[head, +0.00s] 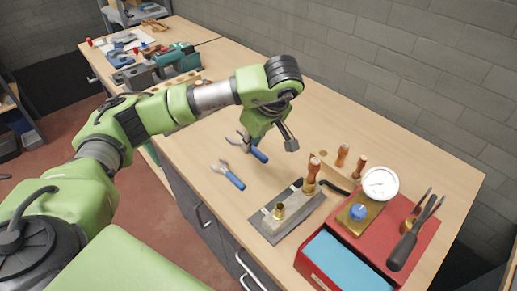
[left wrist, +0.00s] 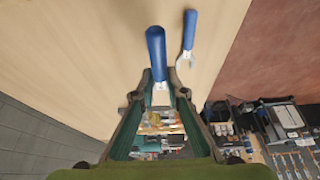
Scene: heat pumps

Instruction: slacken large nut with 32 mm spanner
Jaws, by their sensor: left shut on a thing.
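My left gripper (head: 250,145) is low over the table and shut on a blue-handled spanner (head: 259,154). In the left wrist view, the fingertips (left wrist: 160,97) close on its metal part and the blue handle (left wrist: 156,52) points away from the gripper. A second blue-handled spanner (head: 231,178) lies on the wood beside it; it also shows in the left wrist view (left wrist: 188,38). Size marks are unreadable. A brass fitting (head: 278,211) stands on a grey plate (head: 268,229), and another brass part with a copper stub (head: 311,172) stands behind it. My right gripper is out of view.
Green and grey equipment (head: 175,58) stands at the far end of the bench.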

